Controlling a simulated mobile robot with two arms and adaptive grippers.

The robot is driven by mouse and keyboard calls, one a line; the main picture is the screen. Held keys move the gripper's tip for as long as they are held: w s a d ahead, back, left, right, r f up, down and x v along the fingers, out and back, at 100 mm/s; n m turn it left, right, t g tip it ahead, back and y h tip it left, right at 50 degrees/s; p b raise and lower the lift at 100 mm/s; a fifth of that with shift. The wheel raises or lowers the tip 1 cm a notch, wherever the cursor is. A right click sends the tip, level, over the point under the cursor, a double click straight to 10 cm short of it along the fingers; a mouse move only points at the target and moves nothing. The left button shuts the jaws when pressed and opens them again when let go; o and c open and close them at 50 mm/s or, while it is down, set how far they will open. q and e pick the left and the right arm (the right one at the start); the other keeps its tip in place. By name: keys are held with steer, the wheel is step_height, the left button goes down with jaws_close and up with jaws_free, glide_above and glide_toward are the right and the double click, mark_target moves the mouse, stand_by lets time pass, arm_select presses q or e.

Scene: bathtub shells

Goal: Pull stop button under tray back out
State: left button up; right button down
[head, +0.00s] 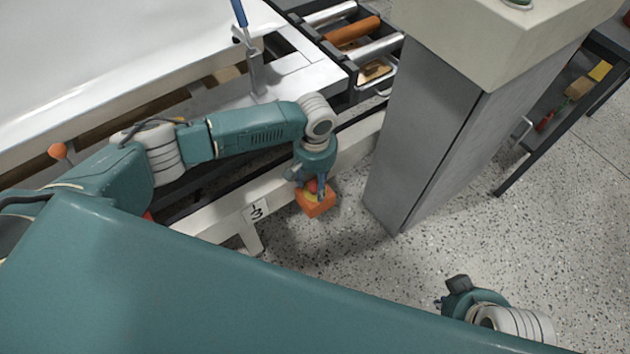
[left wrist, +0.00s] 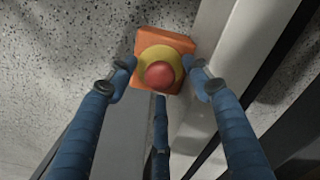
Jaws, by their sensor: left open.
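The stop button is a red cap on a yellow collar on an orange box (head: 316,206), fixed at the side of the pale beam. In the left wrist view the red button (left wrist: 160,75) faces the camera. My left gripper (head: 311,187) is open over the box in the head view. In the left wrist view its blue fingers (left wrist: 161,68) stand on either side of the button, with the red cap between them; whether they touch it cannot be told. My right gripper (head: 449,298) is at the lower right, over the floor; its fingers are too small to read.
A grey pillar (head: 425,140) with a pale top stands just right of the button. A pale bench (head: 180,70) with a white surface and a roller rack (head: 350,35) lie behind my left arm. A dark shelf (head: 560,110) stands far right. The speckled floor (head: 400,255) is clear.

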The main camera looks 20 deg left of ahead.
steer(key=shift+r, duration=0.25)
stand_by(0.4)
arm_select(q)
steer(key=shift+p, duration=0.55)
arm_select(e)
steer(key=shift+r, duration=0.35)
